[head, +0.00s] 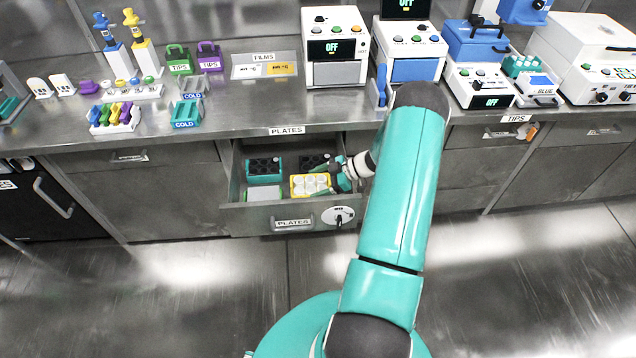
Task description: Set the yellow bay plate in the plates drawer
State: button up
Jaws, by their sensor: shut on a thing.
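The plates drawer (293,223) is pulled open below the bench, with a PLATES label on its front. The yellow plate (294,191), with several pale round wells on top, is in the front right part of the drawer opening. My gripper (328,184) reaches in from the right and is shut on this plate at its right side. I cannot tell whether the plate rests on the drawer floor or is held just above it.
In the drawer, a teal-rimmed dark plate (264,170) is at back left, a dark plate (315,161) at back right, and a pale block (263,194) at front left. The bench edge (250,133) overhangs behind. The floor (190,265) in front is clear.

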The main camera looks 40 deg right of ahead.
jog(key=shift+s+a+f, duration=0.2)
jog(key=shift+s+f, duration=0.1)
jog(key=shift+f, duration=0.3)
jog(key=o, duration=1)
jog(key=shift+s+f, duration=0.1)
jog(key=w+r+v, duration=0.1)
jog(key=v, duration=1.2)
jog(key=w+a+r+m+g+h, duration=0.2)
jog(key=a+r+g, duration=0.1)
jog(key=a+r, duration=0.75)
jog(key=w+a+r+m+g+h, duration=0.1)
jog(key=a+r+g+h, duration=0.15)
jog(key=a+r, duration=0.75)
jog(key=s+a+r+m+t+h, duration=0.1)
jog(key=s+a+r+m, duration=0.1)
jog(key=s+a+r, duration=0.2)
jog(key=s+a+r+m+t+h, duration=0.1)
jog(key=s+a+r+m+h, duration=0.1)
jog(key=s+a+r, duration=0.3)
jog(key=s+a+r+m+t+h, duration=0.1)
jog(key=s+a+r+m+h, duration=0.1)
jog(key=s+a+r, duration=0.3)
jog(key=shift+s+a+m+t, duration=0.25)
jog(key=shift+a+m, duration=0.2)
jog(key=shift+a, duration=0.3)
jog(key=shift+s+a+m+t, duration=0.1)
jog(key=shift+s+a+m, duration=0.1)
jog(key=shift+a+m, duration=0.4)
